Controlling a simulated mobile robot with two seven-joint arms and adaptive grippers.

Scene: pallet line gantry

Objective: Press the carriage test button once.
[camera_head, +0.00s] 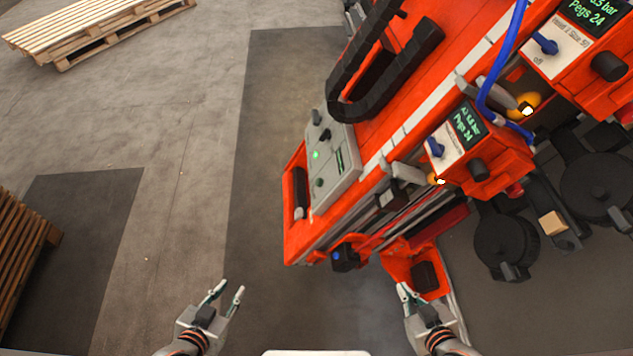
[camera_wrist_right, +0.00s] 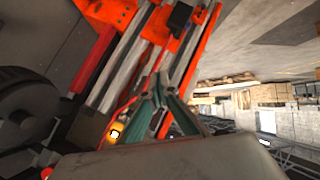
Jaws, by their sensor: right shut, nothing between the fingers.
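A grey control panel (camera_head: 334,160) sits on top of the orange gantry machine (camera_head: 400,100) in the head view. It carries a lit green button (camera_head: 315,155), dark knobs and a dark green control; their labels are too small to read. A black box (camera_head: 345,257) with a blue round face (camera_head: 337,256) is on the machine's near end. I cannot tell which control is the carriage test button. My left gripper (camera_head: 231,288) is open and empty, left of the machine's near end. My right gripper (camera_head: 405,290) is shut and empty near the orange lower bracket; its fingers (camera_wrist_right: 160,88) show in the wrist view.
Two display units (camera_head: 466,130) with blue knobs and black reels (camera_head: 505,240) stand on the right. A blue hose (camera_head: 490,85) and a black cable chain (camera_head: 385,60) run along the machine. Pallets (camera_head: 90,28) lie at the far left. The floor left of the machine is clear.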

